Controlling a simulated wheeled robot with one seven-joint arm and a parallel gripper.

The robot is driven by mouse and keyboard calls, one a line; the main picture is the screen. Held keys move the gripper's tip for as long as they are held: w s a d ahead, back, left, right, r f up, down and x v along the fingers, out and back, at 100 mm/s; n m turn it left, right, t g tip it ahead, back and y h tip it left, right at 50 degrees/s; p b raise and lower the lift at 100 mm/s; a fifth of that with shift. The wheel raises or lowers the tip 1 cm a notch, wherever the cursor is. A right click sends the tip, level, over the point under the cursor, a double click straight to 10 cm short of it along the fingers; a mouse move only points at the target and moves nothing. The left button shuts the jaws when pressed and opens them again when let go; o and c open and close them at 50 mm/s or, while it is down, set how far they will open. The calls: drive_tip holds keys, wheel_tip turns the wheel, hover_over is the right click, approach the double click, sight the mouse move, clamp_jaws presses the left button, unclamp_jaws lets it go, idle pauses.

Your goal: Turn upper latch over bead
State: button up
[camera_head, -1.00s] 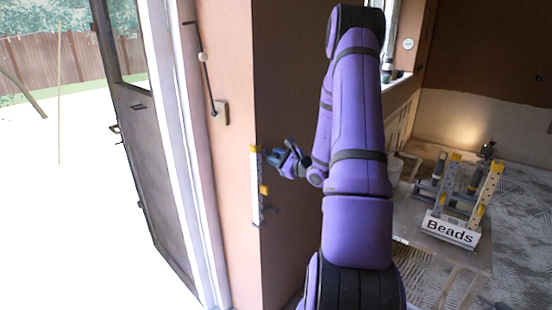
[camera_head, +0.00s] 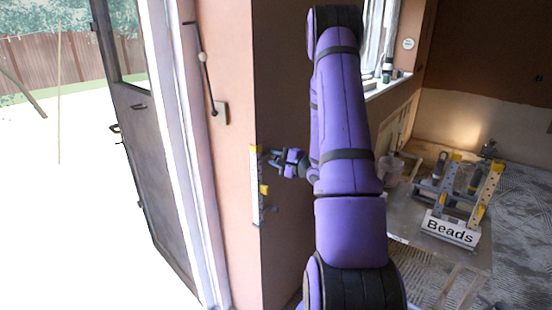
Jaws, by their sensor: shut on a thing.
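The bead (camera_head: 256,200) is a narrow upright white strip with yellow parts, standing at the outer corner of the pinkish plaster wall. A yellow tab (camera_head: 264,189) sticks out at its middle. A small dark lower latch (camera_head: 271,210) sits beside its lower part. My gripper (camera_head: 275,162) is to the right of the bead's upper end, against the shaded wall face. It is shut on the upper latch, which is mostly hidden by the fingers. Whether the latch lies over the bead is too small to tell.
A table (camera_head: 408,212) at right carries a box labelled Beads (camera_head: 450,229) with several yellow and grey strips. A dark open door (camera_head: 150,150) stands at left.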

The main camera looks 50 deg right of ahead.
idle(0.3)
drive_tip(key=o, duration=0.9)
drive_tip(key=shift+s, duration=0.15)
drive_tip(key=s, duration=1)
drive_tip(key=shift+s+d, duration=0.3)
drive_tip(key=shift+d, duration=0.1)
